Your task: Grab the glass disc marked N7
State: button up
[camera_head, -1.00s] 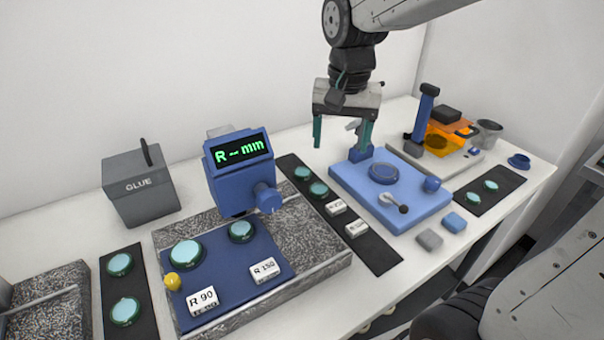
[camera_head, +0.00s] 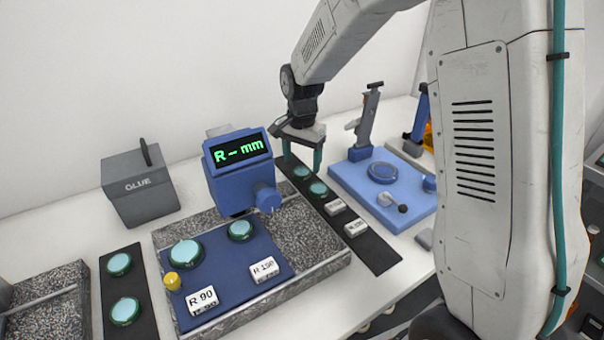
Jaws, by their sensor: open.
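Several pale teal glass discs with dark green rims are in the head view, but no N7 mark is legible on any of them. Two lie on the middle black strip: a far disc (camera_head: 301,173) and a near disc (camera_head: 319,189). My gripper (camera_head: 303,163) is open and points down at the far end of that strip, with its teal fingers close to the far disc. I cannot tell whether they touch it. Other discs lie on the left black strip (camera_head: 120,285) and on the dark blue plate (camera_head: 215,272). The right end of the bench is hidden behind my arm.
A blue gauge (camera_head: 238,170) reading "R – mm" stands left of my gripper on a granite slab (camera_head: 318,236). A blue fixture (camera_head: 350,180) with an upright post stands to the right. A grey GLUE box (camera_head: 139,188) stands left.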

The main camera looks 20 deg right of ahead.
aim_at(301, 171)
jog(key=shift+f, duration=1.55)
jog(key=c, duration=1.1)
